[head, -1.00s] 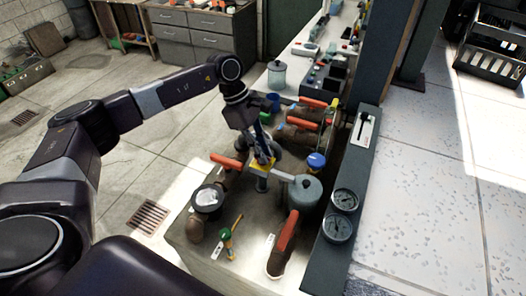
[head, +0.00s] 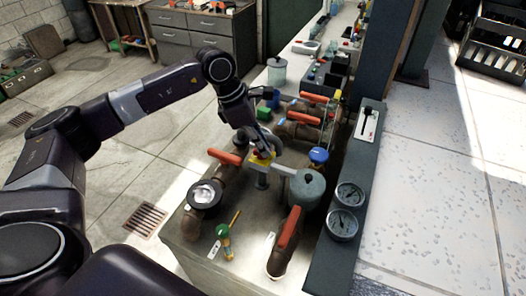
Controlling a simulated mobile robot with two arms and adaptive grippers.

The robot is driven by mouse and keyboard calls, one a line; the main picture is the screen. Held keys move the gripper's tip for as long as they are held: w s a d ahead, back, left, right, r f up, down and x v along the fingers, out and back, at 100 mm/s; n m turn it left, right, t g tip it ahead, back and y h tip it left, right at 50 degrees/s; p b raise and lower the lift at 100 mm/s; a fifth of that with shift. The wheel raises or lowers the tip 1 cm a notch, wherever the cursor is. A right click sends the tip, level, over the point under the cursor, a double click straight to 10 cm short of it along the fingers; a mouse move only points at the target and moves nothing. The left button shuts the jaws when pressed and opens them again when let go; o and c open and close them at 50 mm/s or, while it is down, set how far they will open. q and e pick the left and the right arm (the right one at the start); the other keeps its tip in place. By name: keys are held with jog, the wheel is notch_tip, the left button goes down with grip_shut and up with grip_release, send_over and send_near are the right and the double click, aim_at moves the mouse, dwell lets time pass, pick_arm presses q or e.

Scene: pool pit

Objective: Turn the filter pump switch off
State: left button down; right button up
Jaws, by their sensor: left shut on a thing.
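A yellow switch box with a red knob (head: 262,156) stands on a grey post amid the pipework on the concrete plinth. I take it for the filter pump switch; no label is legible. My left gripper (head: 260,147) reaches down to it from above and is shut on the red knob. The fingers and wrist hide part of the knob, so its exact angle cannot be told. My right gripper is not in view.
Red-handled valves (head: 289,227) and a grey canister (head: 307,188) crowd close around the switch. The floor at left is clear around a drain grate (head: 145,219).

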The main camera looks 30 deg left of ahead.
pick_arm(q)
jog(key=n+b, duration=0.2)
jog(key=n+t+y+b, duration=0.1)
jog(key=n, duration=0.1)
jog(key=n+y+b, duration=0.1)
jog(key=n+b, duration=0.1)
jog(key=shift+f+t+b, duration=0.25)
jog(key=shift+t+b, duration=0.1)
jog(key=shift+t, duration=0.05)
jog(key=n+y+b, duration=0.1)
jog(key=n+b, duration=0.1)
jog(key=n, duration=0.1)
jog(key=shift+n, duration=0.4)
jog(key=shift+a+r+n+y+b, duration=0.15)
jog(key=shift+n+y+b, duration=0.45)
jog(key=shift+n+b, duration=0.4)
jog(key=shift+n, duration=0.3)
jog(key=c, duration=2)
grip_release()
jog(key=shift+o, duration=0.2)
jog(key=shift+r, duration=0.2)
jog(key=v, duration=1.1)
jog(key=shift+s+r, duration=0.2)
jog(key=shift+s, duration=0.1)
